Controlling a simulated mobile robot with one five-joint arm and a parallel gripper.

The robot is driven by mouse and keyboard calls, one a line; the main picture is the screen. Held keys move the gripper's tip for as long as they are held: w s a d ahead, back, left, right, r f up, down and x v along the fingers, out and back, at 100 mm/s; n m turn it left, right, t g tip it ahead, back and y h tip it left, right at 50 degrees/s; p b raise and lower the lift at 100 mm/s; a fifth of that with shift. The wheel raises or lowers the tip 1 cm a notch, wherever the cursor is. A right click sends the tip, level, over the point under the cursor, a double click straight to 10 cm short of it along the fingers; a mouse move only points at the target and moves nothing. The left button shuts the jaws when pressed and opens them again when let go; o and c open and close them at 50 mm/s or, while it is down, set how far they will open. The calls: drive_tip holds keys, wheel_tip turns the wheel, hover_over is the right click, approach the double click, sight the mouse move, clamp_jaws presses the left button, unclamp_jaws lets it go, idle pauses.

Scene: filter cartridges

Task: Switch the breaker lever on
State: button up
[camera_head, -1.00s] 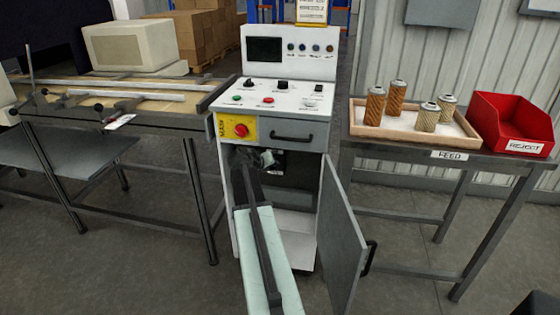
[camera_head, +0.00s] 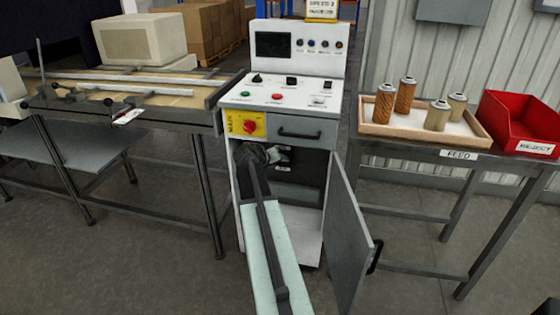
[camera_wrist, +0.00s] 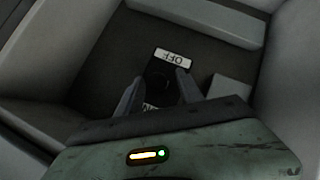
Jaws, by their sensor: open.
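The breaker (camera_wrist: 165,88) is a dark block on the cabinet's inner back wall in the wrist view. A white OFF label (camera_wrist: 174,57) sits at its far end, upside down in the picture. A second label (camera_wrist: 150,106), partly hidden by my gripper, sits at its near end. My gripper (camera_wrist: 160,84) is open, with one finger on each side of the dark breaker. I cannot tell whether a finger touches it or which way the lever stands. In the head view my gripper (camera_head: 272,154) reaches inside the open cabinet (camera_head: 310,228) and partly hides the breaker.
The cabinet door (camera_head: 350,240) hangs open on the right. The yellow MAIN switch plate (camera_head: 236,123) and a drawer (camera_head: 300,134) are just above the opening. A FEED table (camera_head: 459,154) with several cartridges stands right, a bench (camera_head: 168,121) left.

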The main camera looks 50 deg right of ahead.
drive_tip(key=p+v, duration=0.3)
drive_tip(key=v, duration=0.3)
drive_tip(key=shift+a+r, duration=0.15)
drive_tip(key=shift+a, duration=0.05)
drive_tip(key=shift+o, duration=0.2)
